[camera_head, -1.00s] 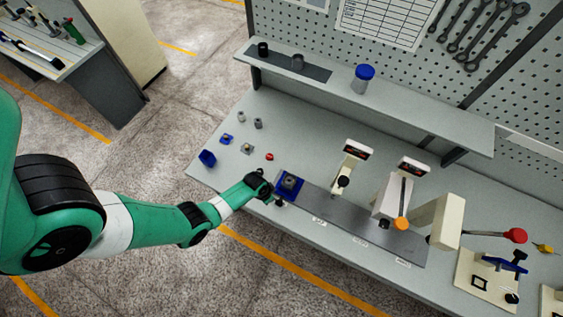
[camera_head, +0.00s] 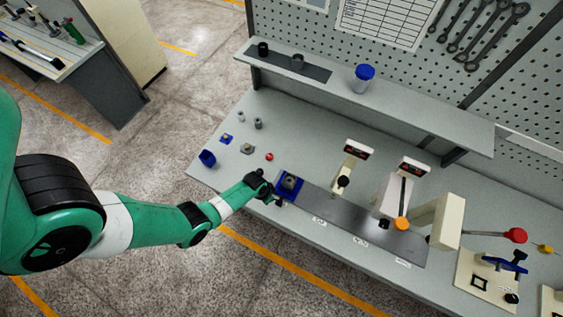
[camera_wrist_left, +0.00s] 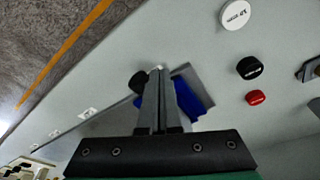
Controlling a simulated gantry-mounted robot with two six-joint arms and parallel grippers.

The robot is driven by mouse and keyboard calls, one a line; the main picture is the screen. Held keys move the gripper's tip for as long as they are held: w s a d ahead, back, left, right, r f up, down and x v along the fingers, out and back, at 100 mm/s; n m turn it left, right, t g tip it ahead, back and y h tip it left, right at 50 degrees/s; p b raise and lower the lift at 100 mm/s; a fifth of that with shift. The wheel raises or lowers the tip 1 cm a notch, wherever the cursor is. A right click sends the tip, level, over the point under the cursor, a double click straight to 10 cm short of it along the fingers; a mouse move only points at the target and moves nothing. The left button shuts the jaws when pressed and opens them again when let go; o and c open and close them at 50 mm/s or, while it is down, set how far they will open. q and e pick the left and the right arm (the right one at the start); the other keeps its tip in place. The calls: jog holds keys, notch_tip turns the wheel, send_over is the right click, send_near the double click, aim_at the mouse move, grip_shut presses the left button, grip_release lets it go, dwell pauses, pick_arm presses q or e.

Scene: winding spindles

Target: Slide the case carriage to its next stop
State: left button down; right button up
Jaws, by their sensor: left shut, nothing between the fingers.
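The case carriage (camera_head: 290,186) is a blue block with a grey piece on top. It sits at the left end of a long grey track (camera_head: 340,218) on the bench. My left gripper (camera_head: 278,203) is at the carriage's near left side. In the left wrist view the gripper (camera_wrist_left: 158,72) is shut and empty, its fingers in front of the blue carriage (camera_wrist_left: 188,98), hiding part of it. A black knob (camera_wrist_left: 138,82) shows right beside the fingertips; whether they touch it I cannot tell. My right gripper is not in view.
White labels (camera_head: 319,221) line the track's front. Cream stations with displays (camera_head: 412,166) and an orange-knobbed lever (camera_head: 401,223) stand along the track. Small parts and a blue cup (camera_head: 207,158) lie left, with a red button (camera_head: 269,156). A shelf (camera_head: 390,120) runs behind.

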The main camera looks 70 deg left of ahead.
pick_arm(q)
jog(key=shift+f, duration=0.15)
jog(key=shift+s+f+b, duration=0.1)
jog(key=shift+f+b, duration=1.55)
jog(key=shift+d, duration=0.15)
jog(key=shift+w+r+p, duration=0.2)
jog(key=shift+r+p, duration=0.15)
jog(key=r+p, duration=0.6)
jog(key=shift+s+a+r, duration=0.25)
jog(key=shift+a, duration=0.05)
